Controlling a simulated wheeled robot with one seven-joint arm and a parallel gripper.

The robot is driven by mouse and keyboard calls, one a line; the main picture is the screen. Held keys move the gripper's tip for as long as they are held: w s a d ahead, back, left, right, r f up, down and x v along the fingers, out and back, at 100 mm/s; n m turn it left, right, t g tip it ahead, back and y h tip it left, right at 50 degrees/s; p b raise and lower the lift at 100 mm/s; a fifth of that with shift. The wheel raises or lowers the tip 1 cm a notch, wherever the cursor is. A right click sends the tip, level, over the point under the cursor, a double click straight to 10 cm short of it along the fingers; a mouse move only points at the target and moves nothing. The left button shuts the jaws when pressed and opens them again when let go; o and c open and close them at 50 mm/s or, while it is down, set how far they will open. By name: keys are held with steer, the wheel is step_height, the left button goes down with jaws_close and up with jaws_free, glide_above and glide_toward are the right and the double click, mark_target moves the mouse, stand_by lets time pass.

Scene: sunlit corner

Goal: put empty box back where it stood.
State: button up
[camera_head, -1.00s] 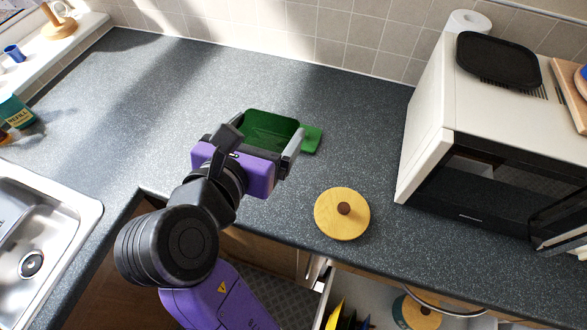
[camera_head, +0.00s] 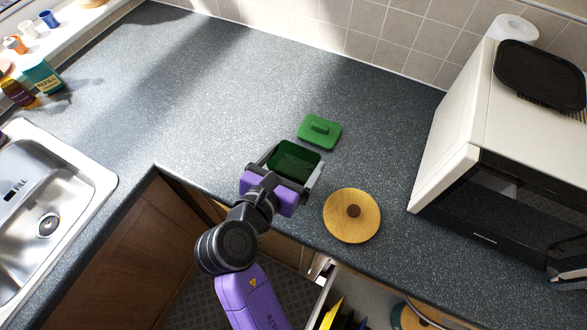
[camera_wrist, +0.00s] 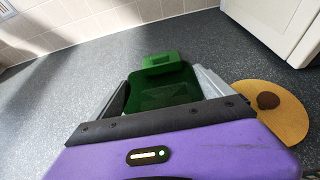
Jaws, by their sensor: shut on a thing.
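The green box (camera_head: 296,158) is open at the top, and its inside looks empty. My gripper (camera_head: 291,168) is shut on it, one finger at each side. The box also shows between the fingers in the wrist view (camera_wrist: 163,92). A green lid with a handle (camera_head: 319,131) lies apart on the counter just behind the box; in the wrist view the lid (camera_wrist: 161,61) shows beyond the box's far rim. I cannot tell whether the box's bottom touches the counter.
A round wooden lid with a dark knob (camera_head: 352,215) lies to the right of my gripper. A microwave (camera_head: 455,165) stands farther right, and a sink (camera_head: 45,210) is at the left. The grey counter (camera_head: 200,100) is clear at back left. A drawer stands open below the front edge.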

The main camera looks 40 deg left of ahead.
mark_target(292, 174)
steer(key=shift+f, duration=2.3)
steer(key=o, duration=1.4)
steer(key=shift+f, duration=0.15)
steer(key=shift+c, duration=0.2)
steer(key=b+v, duration=0.1)
steer(key=v, duration=1.1)
